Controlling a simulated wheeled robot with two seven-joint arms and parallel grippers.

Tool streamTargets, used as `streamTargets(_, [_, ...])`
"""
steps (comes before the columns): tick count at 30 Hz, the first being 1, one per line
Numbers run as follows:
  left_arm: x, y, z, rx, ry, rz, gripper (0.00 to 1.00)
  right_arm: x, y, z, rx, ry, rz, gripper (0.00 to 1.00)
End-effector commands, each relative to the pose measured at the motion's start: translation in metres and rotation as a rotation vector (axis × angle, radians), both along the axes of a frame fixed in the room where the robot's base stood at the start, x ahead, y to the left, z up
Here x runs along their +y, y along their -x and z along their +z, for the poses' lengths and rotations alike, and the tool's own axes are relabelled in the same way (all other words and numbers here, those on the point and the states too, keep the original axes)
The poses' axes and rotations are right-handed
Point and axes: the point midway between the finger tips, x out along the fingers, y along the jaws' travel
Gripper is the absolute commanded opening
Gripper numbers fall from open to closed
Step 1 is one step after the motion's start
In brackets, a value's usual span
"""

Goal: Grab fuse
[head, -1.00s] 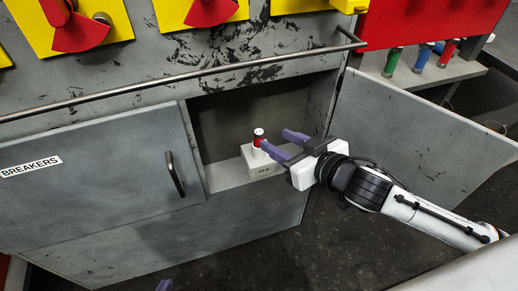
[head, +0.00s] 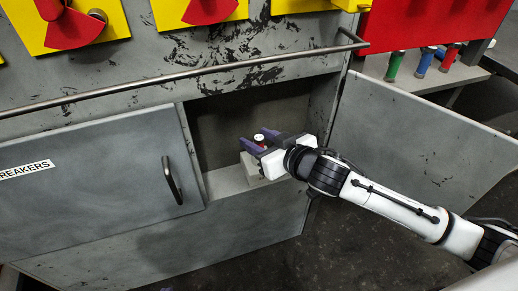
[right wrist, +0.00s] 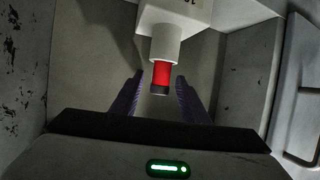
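The fuse (head: 259,139), red with a white end in the head view, stands on a white block (head: 250,166) inside the open cabinet compartment. In the right wrist view the fuse (right wrist: 161,75) shows a red body, a dark end and a white holder around its other end. My right gripper (head: 257,140) is open, with one purple finger on each side of the fuse. In the right wrist view, gaps show between the fuse and both fingers (right wrist: 160,84). My left gripper is not clearly in view.
A grey door labelled BREAKERS (head: 90,190) is left of the opening, and an open door panel (head: 420,145) is on the right. A metal rail (head: 200,76) runs above. Green, blue and red cylinders (head: 424,62) stand on a shelf at the upper right.

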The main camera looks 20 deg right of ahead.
Motion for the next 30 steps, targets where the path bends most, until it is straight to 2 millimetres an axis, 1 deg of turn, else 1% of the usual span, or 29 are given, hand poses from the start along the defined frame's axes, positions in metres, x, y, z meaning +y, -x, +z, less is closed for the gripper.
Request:
streamTargets(1, [0.0,0.0,0.0,0.001,0.0,-0.001,0.0,0.0,0.0,0.0,0.0,0.0,0.0,0.32])
streamTargets(5, [0.0,0.001,-0.001,0.002,0.0,-0.001,0.0,0.0,0.0,0.0,0.0,0.0,0.0,0.1])
streamTargets(6, [0.0,0.001,-0.001,0.002,0.0,-0.001,0.0,0.0,0.0,0.0,0.0,0.0,0.0,0.03])
streamTargets(7, [0.0,0.001,-0.001,0.002,0.0,-0.001,0.0,0.0,0.0,0.0,0.0,0.0,0.0,0.0])
streamTargets(15, [-0.001,0.002,-0.001,0.003,0.0,-0.001,0.0,0.0,0.0,0.002,-0.001,0.001,0.0,0.0])
streamTargets(20, [0.0,0.002,0.003,-0.004,0.001,0.002,0.0,0.0,0.0,0.012,-0.003,-0.001,0.0,0.0])
streamTargets(22, [0.002,0.003,0.007,-0.014,0.001,0.008,0.0,0.0,0.0,0.02,-0.004,-0.001,0.0,0.0])
streamTargets(24, [0.006,0.011,0.005,-0.014,-0.004,0.018,0.0,0.0,0.0,0.03,-0.003,-0.001,0.0,0.0])
streamTargets(30, [0.008,0.009,0.013,-0.012,-0.018,0.011,0.0,0.0,0.0,0.067,-0.005,-0.001,0.0,0.0])
